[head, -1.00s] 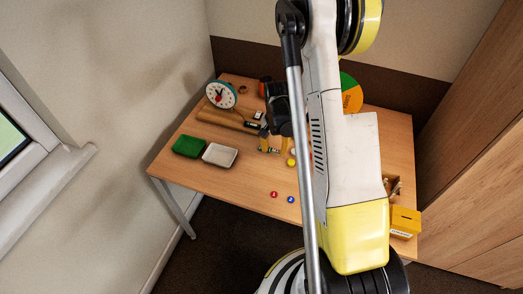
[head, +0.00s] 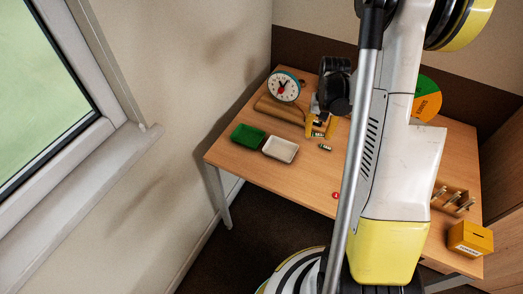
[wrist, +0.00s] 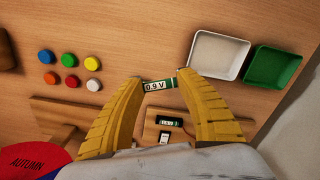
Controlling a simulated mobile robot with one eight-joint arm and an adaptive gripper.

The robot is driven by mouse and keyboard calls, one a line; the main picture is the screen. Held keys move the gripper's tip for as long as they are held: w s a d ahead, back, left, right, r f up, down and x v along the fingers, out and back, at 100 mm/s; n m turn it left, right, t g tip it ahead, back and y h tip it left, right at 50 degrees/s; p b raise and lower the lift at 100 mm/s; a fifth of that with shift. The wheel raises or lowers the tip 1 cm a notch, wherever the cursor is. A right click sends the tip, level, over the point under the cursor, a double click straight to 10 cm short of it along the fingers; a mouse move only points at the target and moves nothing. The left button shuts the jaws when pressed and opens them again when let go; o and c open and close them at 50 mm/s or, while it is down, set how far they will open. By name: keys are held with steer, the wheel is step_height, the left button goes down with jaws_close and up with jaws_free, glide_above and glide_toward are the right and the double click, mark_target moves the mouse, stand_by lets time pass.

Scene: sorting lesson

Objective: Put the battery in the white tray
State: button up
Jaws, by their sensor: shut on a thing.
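My gripper (wrist: 158,82) is shut on a small green, white and black battery (wrist: 158,86) marked 0.9 V, held crosswise between its yellow fingertips. In the head view, my gripper (head: 322,132) is over the table, with the battery (head: 325,147) at its fingertips. The white tray (head: 270,155) is empty and lies to the left of the gripper; in the wrist view the white tray (wrist: 194,62) is above and right of the fingers. How high the battery is above the table is hard to tell.
An empty green tray (wrist: 273,66) stands beside the white one. A second battery (wrist: 168,121) marked 1.5 V is on a wooden piece between the fingers' bases. Several coloured discs (wrist: 69,59) lie left. A clock (head: 285,86) and yellow box (head: 469,238) stand on the table (head: 290,185).

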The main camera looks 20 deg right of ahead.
steer(key=b, duration=0.4)
glide_above(280, 152)
step_height(280, 152, down, 7)
steer(key=shift+d+r, duration=0.1)
steer(key=shift+d, duration=0.05)
steer(key=shift+f, duration=0.2)
step_height(280, 152, down, 4)
steer(key=b, duration=0.2)
steer(key=shift+b, duration=0.3)
steer(key=shift+r, duration=0.15)
steer(key=o, duration=0.5)
steer(key=shift+f, duration=0.2)
steer(key=shift+c, duration=0.2)
steer(key=shift+o, duration=0.6)
steer(key=shift+r, duration=0.1)
